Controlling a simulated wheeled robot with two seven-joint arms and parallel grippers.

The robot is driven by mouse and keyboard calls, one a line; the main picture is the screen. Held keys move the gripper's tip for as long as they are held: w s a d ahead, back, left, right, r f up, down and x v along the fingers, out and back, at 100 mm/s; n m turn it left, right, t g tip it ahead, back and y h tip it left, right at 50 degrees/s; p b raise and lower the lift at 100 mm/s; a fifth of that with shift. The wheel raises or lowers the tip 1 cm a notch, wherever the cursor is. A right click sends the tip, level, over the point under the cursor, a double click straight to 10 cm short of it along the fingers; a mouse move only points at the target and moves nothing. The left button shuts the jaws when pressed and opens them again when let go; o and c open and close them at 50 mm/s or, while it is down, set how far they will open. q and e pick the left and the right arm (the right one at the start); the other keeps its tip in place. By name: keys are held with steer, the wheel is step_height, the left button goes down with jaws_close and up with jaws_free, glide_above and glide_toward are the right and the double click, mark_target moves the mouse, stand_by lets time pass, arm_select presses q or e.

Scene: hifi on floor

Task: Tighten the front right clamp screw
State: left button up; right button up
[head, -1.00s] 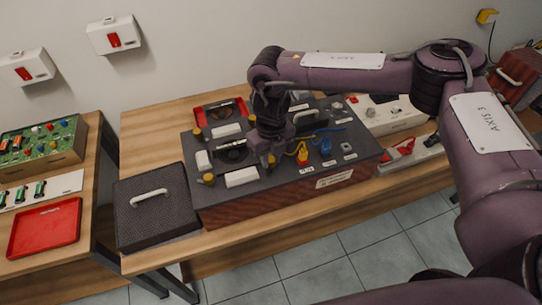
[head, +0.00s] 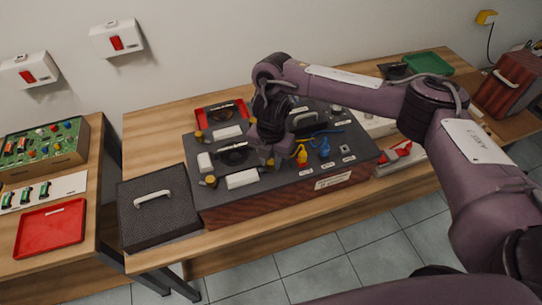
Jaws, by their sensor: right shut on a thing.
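The hifi unit (head: 330,182) with a dark top and a red-brown front stands on the wooden table. Brass-yellow clamp screws show on its top at the back left (head: 199,135) and front left (head: 210,181), beside white blocks. My right gripper (head: 270,161) points down over the middle of the top, at the front right clamp screw, and is shut on it. The jaws hide most of that screw. Yellow and blue plugs with cables stand just right of the gripper. My left gripper is out of view.
A dark speaker cover (head: 158,208) with a white handle lies left of the unit. A red tray (head: 222,112) is behind it, and a green tray (head: 429,64) is at the back right. A red clip-like object (head: 397,153) lies on the right. The table's back left is bare.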

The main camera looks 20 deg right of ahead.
mark_target(271, 161)
steer(key=m+p, duration=0.1)
steer(key=m, duration=0.1)
steer(key=m+p, duration=0.2)
steer(key=m, duration=0.1)
steer(key=shift+w+r+m, duration=0.1)
steer(key=shift+r+m, duration=0.15)
steer(key=shift+m, duration=0.05)
steer(key=shift+f+m+p, duration=0.1)
steer(key=shift+m+p, duration=1.35)
steer(key=shift+m, duration=0.45)
steer(key=shift+w, duration=0.1)
steer(key=o, duration=1)
steer(key=shift+f, duration=0.1)
steer(key=shift+r+p, duration=0.75)
steer(key=shift+r, duration=3.15)
